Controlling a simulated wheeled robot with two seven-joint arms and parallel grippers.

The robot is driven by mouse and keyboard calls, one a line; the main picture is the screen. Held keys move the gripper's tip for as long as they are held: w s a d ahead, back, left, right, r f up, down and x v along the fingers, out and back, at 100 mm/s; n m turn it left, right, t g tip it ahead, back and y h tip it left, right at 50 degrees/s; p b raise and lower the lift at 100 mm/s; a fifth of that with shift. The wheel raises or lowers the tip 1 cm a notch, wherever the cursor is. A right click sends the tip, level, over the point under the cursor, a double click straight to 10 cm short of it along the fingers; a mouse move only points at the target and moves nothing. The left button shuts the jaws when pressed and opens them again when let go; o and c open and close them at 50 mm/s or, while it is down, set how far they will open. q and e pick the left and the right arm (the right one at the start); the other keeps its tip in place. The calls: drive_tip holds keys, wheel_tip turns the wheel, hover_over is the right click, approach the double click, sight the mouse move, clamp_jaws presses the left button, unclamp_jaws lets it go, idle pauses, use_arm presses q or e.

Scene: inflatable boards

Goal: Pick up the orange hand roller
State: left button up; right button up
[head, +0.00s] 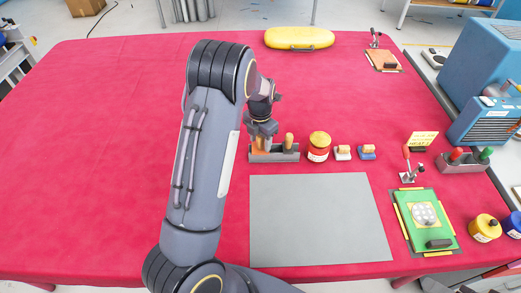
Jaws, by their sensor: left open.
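My left arm reaches across the red-covered table (110,130), with its left gripper (262,138) pointing down at the left end of a small grey rack (274,156). The gripper is open. An orange piece (261,147), probably the hand roller, shows in the rack right at the fingertips and is partly hidden by them. I cannot tell whether the fingers touch it. A tan wooden handle (289,140) stands upright in the right part of the rack. My right gripper is not in view.
The table's left side is clear.

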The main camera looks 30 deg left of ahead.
use_arm(q)
drive_tip(key=shift+f, duration=0.2)
clamp_jaws()
drive_tip(key=shift+r, duration=0.1)
drive_tip(key=shift+r+p, duration=0.6)
drive_tip(key=shift+p, duration=0.15)
wheel_tip(320, 180, up, 3)
drive_tip(key=shift+d+f+p, duration=0.1)
drive_tip(key=shift+p, duration=1.05)
drive_tip(key=w+d+r+p, duration=0.2)
drive_tip(key=d+r, duration=0.6)
drive_tip(key=d, duration=0.5)
drive_tip(key=shift+d+r+p, duration=0.35)
drive_tip(key=shift+r+p, duration=0.05)
drive_tip(key=shift+w, duration=0.1)
